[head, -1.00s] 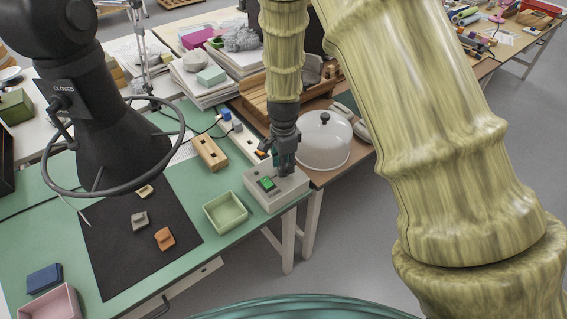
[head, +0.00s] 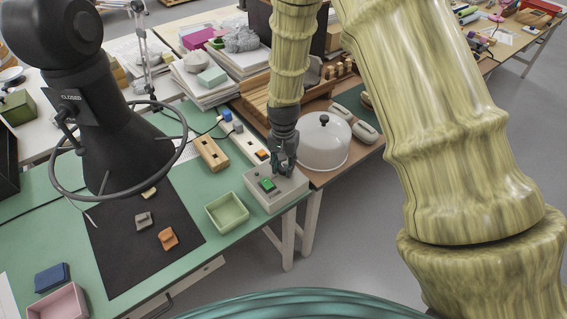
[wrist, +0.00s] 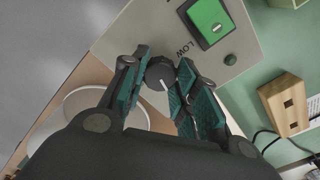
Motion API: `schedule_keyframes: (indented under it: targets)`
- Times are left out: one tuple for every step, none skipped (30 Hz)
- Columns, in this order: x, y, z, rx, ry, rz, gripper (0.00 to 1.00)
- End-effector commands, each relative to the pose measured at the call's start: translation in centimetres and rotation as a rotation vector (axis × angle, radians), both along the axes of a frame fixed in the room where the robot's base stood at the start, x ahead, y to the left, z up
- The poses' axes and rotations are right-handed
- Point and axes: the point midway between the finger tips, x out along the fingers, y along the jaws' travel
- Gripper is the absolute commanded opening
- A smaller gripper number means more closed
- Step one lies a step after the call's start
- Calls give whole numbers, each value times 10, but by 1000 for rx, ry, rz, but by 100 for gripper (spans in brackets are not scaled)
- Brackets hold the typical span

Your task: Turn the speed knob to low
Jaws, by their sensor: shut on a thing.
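The speed knob (wrist: 160,74) is a dark round knob with a white pointer line, on a pale grey control box (head: 262,199). In the wrist view the word LOW is printed on the box (wrist: 127,38) beside the knob, and the pointer line is turned away from it, toward my gripper's palm. My gripper (wrist: 162,80) is shut on the knob, with a teal-padded finger on each side. In the head view my gripper (head: 283,170) reaches down onto the right part of the box and hides the knob. A green switch (wrist: 211,20) sits next to the knob.
A pale green tray (head: 226,226) stands left of the box. A wooden block (head: 212,153) and a power strip with an orange switch (head: 243,142) lie behind it. A white dome (head: 322,142) stands close behind my gripper. A dark mat (head: 125,262) holds several sherds.

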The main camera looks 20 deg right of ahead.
Motion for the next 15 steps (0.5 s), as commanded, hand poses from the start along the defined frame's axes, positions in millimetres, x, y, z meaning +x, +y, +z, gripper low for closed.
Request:
schedule_keyframes:
  targets:
    - [1,0,2,0,-1,44,6]
    - [1,0,1,1,-1,72,6]
    - [1,0,1,1,-1,111,6]
    - [1,0,1,1,-1,139,6]
    - [1,0,1,1,-1,167,6]
    - [1,0,1,1,-1,206,6]
    - [1,0,1,1,-1,235,6]
    - [1,0,1,1,-1,262,6]
    - [1,0,1,1,-1,301,6]
    - [1,0,1,1,-1,330,6]
    - [1,0,1,1,-1,357,6]
    - [1,0,1,1,-1,396,6]
    - [1,0,1,0,-2,424,6]
    - [1,0,1,0,-2,452,6]
    - [1,0,1,0,-2,490,6]
